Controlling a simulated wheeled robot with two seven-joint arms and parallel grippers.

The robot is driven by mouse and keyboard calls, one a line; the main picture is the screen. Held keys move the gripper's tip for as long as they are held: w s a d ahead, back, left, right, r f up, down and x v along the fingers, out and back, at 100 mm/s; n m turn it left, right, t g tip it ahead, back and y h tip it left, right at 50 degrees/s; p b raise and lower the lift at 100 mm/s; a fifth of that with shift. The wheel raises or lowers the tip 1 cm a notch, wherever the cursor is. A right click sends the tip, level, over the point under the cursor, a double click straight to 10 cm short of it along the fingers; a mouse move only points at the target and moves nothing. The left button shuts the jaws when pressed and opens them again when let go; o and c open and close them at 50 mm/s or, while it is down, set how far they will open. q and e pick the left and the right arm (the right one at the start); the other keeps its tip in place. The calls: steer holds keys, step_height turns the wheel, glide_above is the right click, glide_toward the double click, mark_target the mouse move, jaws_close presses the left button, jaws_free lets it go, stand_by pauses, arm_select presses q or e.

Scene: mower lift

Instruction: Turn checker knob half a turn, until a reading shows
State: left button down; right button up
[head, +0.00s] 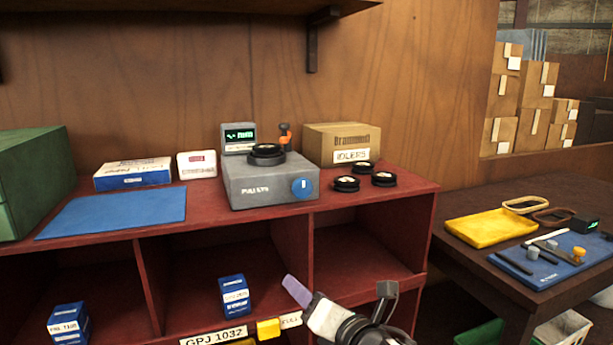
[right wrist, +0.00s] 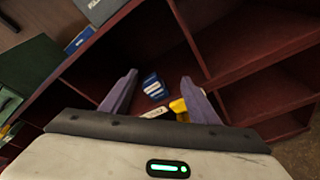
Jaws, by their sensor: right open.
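The grey checker (head: 268,180) stands on the red shelf top. Its round blue knob (head: 303,187) is on the right of the front face, with a white, roughly upright mark. A small display (head: 239,136) behind it shows green characters too small to read. My right gripper is below and in front of the checker, apart from the knob; one purple finger (head: 297,291) shows in the head view. In the right wrist view the gripper (right wrist: 159,77) is open and empty. My left gripper is out of view.
Several black pulleys (head: 346,184) lie right of the checker, before a cardboard IDLERS box (head: 342,143). A blue mat (head: 115,213) lies left. A blue box (head: 234,295) sits in the cubby near my right gripper. A dark table with a yellow tray (head: 490,230) stands right.

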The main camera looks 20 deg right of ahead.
mark_target(303, 187)
steer(key=w+d+r+n+t+h+p, duration=0.15)
steer(key=r+n, duration=0.25)
steer(key=r, duration=0.4)
steer(key=w+d+r+n+t, duration=0.1)
steer(key=w+d+r+n, duration=0.15)
steer(key=r, duration=0.55)
steer(key=shift+n, duration=0.35)
steer(key=w+p, duration=0.1)
steer(key=w, duration=0.8)
steer(key=shift+w+a+f, duration=0.1)
steer(key=shift+w, duration=0.15)
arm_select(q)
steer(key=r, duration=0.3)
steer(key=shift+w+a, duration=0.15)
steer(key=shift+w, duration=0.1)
arm_select(e)
steer(key=c, duration=1)
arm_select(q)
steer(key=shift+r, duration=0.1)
